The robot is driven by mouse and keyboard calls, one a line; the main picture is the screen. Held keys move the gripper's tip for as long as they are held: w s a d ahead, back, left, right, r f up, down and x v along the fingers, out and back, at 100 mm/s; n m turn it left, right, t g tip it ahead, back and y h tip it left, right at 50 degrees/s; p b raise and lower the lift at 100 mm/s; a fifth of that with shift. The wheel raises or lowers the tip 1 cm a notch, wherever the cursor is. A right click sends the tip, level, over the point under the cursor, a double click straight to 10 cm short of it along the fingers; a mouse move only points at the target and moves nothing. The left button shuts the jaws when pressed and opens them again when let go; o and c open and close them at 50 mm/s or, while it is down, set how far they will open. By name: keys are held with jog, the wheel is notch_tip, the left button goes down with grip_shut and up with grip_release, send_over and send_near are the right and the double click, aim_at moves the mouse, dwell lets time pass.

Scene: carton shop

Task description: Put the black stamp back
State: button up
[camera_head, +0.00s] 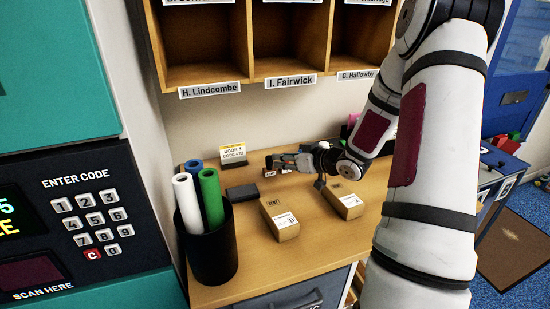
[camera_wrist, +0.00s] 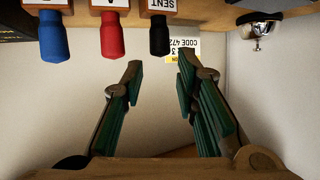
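The wrist view is upside down. In it the black stamp (camera_wrist: 159,38) stands upright, its block lettered SENT, beside a red stamp (camera_wrist: 112,36) and a blue stamp (camera_wrist: 53,38). My gripper (camera_wrist: 160,72) is open, with nothing between its fingers. The black stamp lies beyond the fingertips, roughly in line with the gap, and looks apart from them. In the head view my gripper (camera_head: 276,161) is low over the back of the wooden counter (camera_head: 250,262). I cannot make out the black stamp there; my gripper and arm cover that area.
A small code card (camera_head: 233,153) stands behind a dark pad (camera_head: 242,193). Two cartons, left (camera_head: 279,219) and right (camera_head: 343,200), lie nearer the front. A black bin (camera_head: 213,250) of coloured rolls stands left. Wooden pigeonholes (camera_head: 250,50) hang above. A silver bell-like thing (camera_wrist: 265,32) shows in the wrist view.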

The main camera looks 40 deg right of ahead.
jog(key=s+a+r+m+g+h, duration=0.1)
jog(key=s+a+r+g+h, duration=0.15)
jog(key=s+a+r, duration=0.4)
jog(key=s+a+r+g+h, duration=0.1)
jog(key=s+r+g+h, duration=0.2)
jog(key=r, duration=0.6)
jog(key=s+a+r+g+y, duration=0.1)
jog(key=s+a+g+y, duration=0.2)
jog(key=s+a, duration=1.4)
jog(key=s, duration=0.4)
jog(key=shift+s+a+r, duration=0.15)
jog(key=shift+s+a, duration=0.15)
jog(key=shift+a, duration=0.1)
